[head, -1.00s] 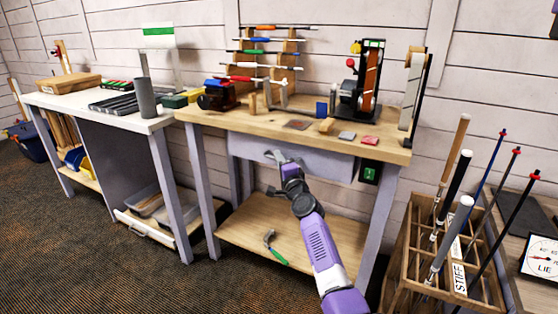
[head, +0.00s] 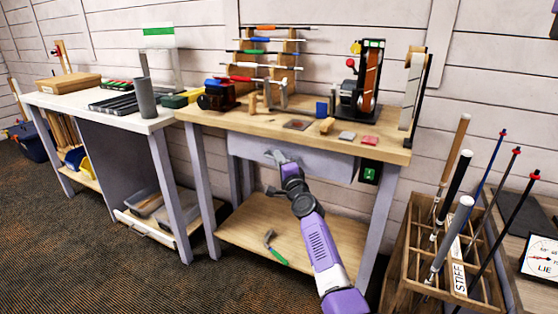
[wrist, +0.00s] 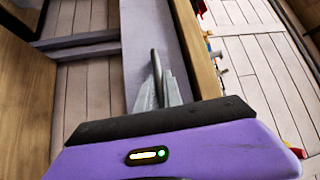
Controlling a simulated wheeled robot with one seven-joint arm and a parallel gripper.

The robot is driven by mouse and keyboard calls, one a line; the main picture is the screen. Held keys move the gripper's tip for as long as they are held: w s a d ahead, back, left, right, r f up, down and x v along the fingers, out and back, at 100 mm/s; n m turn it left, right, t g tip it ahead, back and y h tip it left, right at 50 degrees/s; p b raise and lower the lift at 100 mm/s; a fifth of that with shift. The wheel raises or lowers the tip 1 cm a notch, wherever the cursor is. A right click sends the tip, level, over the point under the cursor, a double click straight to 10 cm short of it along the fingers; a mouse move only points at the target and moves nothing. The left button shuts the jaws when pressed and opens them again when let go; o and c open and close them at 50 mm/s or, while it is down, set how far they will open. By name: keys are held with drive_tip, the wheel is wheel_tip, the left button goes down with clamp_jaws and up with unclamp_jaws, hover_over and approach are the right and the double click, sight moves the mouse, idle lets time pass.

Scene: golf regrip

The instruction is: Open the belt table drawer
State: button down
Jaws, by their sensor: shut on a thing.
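The belt table (head: 225,122) stands in the middle of the head view, with a wooden top and grey-lilac legs. Its grey-lilac drawer (head: 325,164) sits under the top and looks closed. My gripper (head: 276,157) is at the drawer front, left of its middle. In the wrist view the gripper's fingers (wrist: 158,88) are shut on the drawer's dark bar handle (wrist: 155,62), against the drawer front (wrist: 135,35). The fingers hide part of the handle.
A belt sander (head: 371,80) and small items stand on the table top above the drawer. A green-handled hammer (head: 277,256) lies on the lower shelf. A wooden club rack (head: 400,262) stands to the right. Carpet in front is clear.

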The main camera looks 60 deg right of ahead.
drive_tip(key=s+a+p, duration=0.1)
drive_tip(key=a+p, duration=1.3)
drive_tip(key=a, duration=0.7)
drive_tip(key=shift+s+a, duration=0.25)
drive_tip(key=shift+s, duration=0.15)
drive_tip(key=shift+f, duration=0.1)
drive_tip(key=c, duration=1.5)
unclamp_jaws()
